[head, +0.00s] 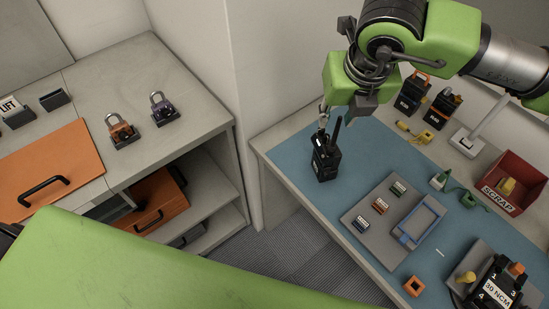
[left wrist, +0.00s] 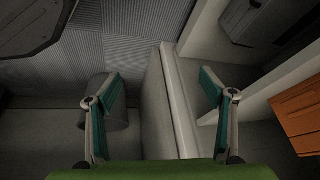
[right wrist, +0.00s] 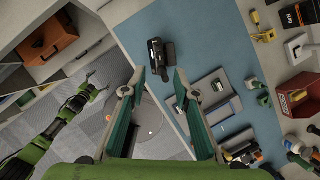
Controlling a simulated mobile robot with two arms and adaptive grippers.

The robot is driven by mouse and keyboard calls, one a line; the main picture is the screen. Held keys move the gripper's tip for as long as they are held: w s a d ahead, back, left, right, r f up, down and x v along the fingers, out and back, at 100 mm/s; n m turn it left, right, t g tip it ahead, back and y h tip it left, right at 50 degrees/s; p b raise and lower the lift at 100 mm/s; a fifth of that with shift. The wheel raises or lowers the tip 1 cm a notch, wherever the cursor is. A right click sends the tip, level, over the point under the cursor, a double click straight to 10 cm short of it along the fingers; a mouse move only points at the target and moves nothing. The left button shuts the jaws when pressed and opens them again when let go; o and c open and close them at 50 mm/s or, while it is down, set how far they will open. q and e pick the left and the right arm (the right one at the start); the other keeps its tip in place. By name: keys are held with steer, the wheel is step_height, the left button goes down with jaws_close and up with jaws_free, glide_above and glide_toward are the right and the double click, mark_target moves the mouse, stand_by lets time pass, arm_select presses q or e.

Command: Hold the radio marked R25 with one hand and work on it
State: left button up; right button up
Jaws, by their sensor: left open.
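A black radio (head: 325,161) with a stub antenna stands on the blue mat (head: 290,150) near the table's left side; I cannot read its mark. My right gripper (head: 324,110) hangs just above it in the head view. In the right wrist view the right gripper's (right wrist: 160,78) fingers are spread and empty, and the radio (right wrist: 158,62) shows beyond their tips, not between them. My left gripper (left wrist: 160,82) shows only in its own wrist view, open and empty, over the floor and beside a cabinet.
A grey tray (head: 365,225) with small coloured packs and a blue frame lies right of the radio. A red scrap bin (head: 516,180), lamp base (head: 467,143) and black 30 NCM device (head: 492,284) stand further right. A cabinet with padlocks (head: 122,131) stands left.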

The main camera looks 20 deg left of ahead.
arm_select(q)
steer(key=w+r+m+t+h, duration=0.2)
steer(key=w+r+t, duration=0.1)
steer(key=w+r, duration=0.85)
steer(key=m+h, duration=0.6)
steer(key=h, duration=0.7)
glide_toward(327, 149)
step_height(327, 149, down, 5)
steer(key=w+a, duration=0.1)
steer(key=a, duration=0.1)
steer(key=shift+t, duration=0.6)
steer(key=x, duration=1.3)
steer(key=shift+w+f, duration=0.1)
steer(key=shift+w, duration=0.15)
steer(key=c, duration=1.6)
